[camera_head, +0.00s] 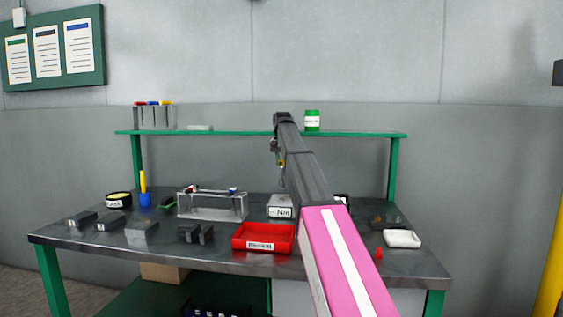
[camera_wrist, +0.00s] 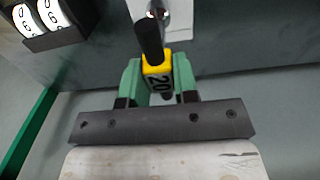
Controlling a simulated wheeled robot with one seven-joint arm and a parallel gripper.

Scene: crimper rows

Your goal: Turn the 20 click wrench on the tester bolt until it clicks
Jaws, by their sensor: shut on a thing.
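The 20 click wrench (camera_wrist: 158,72) has a yellow band marked 20 and a dark shaft. My gripper (camera_wrist: 158,82) is shut on it, with a green finger on each side of the band. In the wrist view the shaft runs up to the pale tester plate (camera_wrist: 178,20), where a round fitting shows at its end. I cannot tell whether the head is seated on the tester bolt. In the head view the tester (camera_head: 281,212), a pale box marked Nm, stands on the bench, partly behind my arm. My gripper (camera_head: 282,172) hangs small above it there.
A red tray (camera_head: 263,249) is at the bench's front. A clear rack (camera_head: 212,206) and several dark blocks stand left. A white dish (camera_head: 402,239) is at the right. A green shelf (camera_head: 235,133) runs behind.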

